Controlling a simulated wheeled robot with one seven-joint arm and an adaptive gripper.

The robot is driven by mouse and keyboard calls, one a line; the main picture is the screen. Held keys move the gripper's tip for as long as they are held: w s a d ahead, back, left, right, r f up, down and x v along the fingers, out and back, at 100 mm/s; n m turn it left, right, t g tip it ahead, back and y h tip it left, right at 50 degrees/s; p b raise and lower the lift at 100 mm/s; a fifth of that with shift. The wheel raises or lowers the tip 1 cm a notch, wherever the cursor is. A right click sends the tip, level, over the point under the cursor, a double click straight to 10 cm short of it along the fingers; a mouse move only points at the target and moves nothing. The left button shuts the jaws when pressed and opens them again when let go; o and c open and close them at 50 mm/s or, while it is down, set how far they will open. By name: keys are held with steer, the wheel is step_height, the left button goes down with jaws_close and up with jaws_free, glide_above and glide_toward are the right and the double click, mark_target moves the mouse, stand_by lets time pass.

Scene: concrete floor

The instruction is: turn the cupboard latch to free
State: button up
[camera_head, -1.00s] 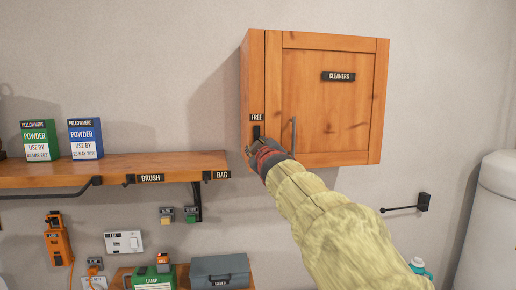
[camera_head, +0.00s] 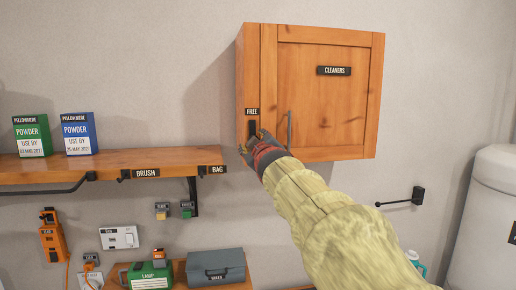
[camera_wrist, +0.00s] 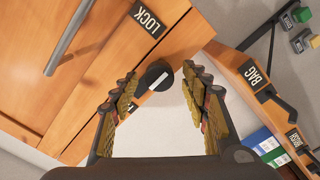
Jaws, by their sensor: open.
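The wooden cupboard (camera_head: 325,95) hangs on the wall with its door closed. The dark latch (camera_head: 252,128) is on its left front strip, under the FREE label (camera_head: 252,111) and partly covered by my gripper (camera_head: 250,142). In the wrist view the latch is a black round knob (camera_wrist: 152,77) with a white line across it. The LOCK label (camera_wrist: 153,17) is close to it. My gripper (camera_wrist: 158,85) is open, with a finger on either side of the knob; I cannot tell if they touch it.
The vertical door handle (camera_head: 290,130) is just right of my gripper. A shelf (camera_head: 105,162) with green and blue powder boxes is at the left. A wall hook (camera_head: 405,199) and a white tank (camera_head: 490,210) are at the right. The wall below the cupboard is mostly bare.

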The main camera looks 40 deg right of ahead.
steer(key=v, duration=1)
steer(key=shift+s, duration=0.1)
